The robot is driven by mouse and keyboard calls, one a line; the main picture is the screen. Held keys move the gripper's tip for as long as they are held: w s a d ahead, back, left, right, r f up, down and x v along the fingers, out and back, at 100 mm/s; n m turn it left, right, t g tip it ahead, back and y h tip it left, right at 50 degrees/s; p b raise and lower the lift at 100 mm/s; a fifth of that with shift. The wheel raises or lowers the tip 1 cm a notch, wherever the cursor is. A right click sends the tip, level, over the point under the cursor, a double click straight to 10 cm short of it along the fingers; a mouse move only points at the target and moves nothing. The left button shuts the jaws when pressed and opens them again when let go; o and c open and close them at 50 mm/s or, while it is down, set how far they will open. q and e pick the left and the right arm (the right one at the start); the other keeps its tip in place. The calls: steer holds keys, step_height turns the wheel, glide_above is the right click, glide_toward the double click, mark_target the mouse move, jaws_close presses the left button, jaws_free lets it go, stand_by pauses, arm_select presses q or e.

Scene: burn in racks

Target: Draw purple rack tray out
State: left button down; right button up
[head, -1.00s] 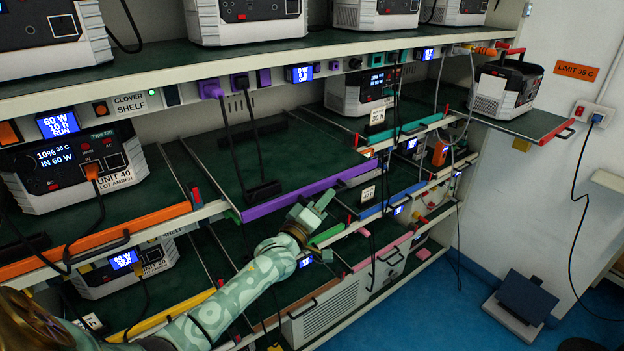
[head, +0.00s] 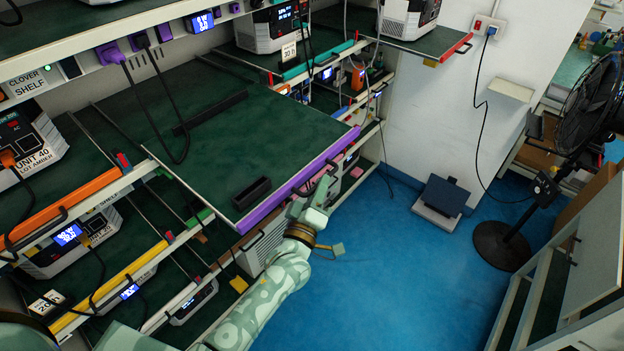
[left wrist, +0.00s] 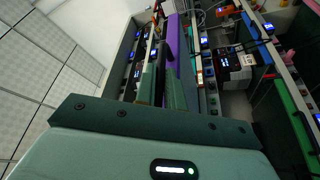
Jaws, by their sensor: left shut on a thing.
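The purple rack tray (head: 217,138) is a dark green shelf board with a purple front edge, and it juts out from the rack over the blue floor. It is empty apart from a black bar across its middle and a small black block near its front. My left gripper (head: 319,188) is shut on the tray's dark handle at the purple front edge. In the left wrist view the purple edge (left wrist: 172,38) lies beyond my left gripper's fingers (left wrist: 163,88). The exact grip on the handle is partly hidden. My right gripper is not in view.
An orange-edged tray (head: 70,203) with a power unit is left of the purple tray. A red-handled tray (head: 425,42) sticks out at the back. Black cables hang from a purple plug (head: 112,52) over the purple tray. A fan (head: 585,105) stands right; blue floor (head: 380,270) is open.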

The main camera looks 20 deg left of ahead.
arm_select(q)
steer(key=shift+d+f, duration=0.1)
steer(key=shift+d, duration=0.1)
steer(key=c, duration=1.5)
jaws_free()
steer(key=shift+s+d, duration=0.1)
steer(key=shift+d, duration=0.05)
steer(key=b+v, duration=0.2)
steer(key=v, duration=1.4)
steer(key=shift+s+b, duration=0.2)
steer(key=shift+b, duration=0.1)
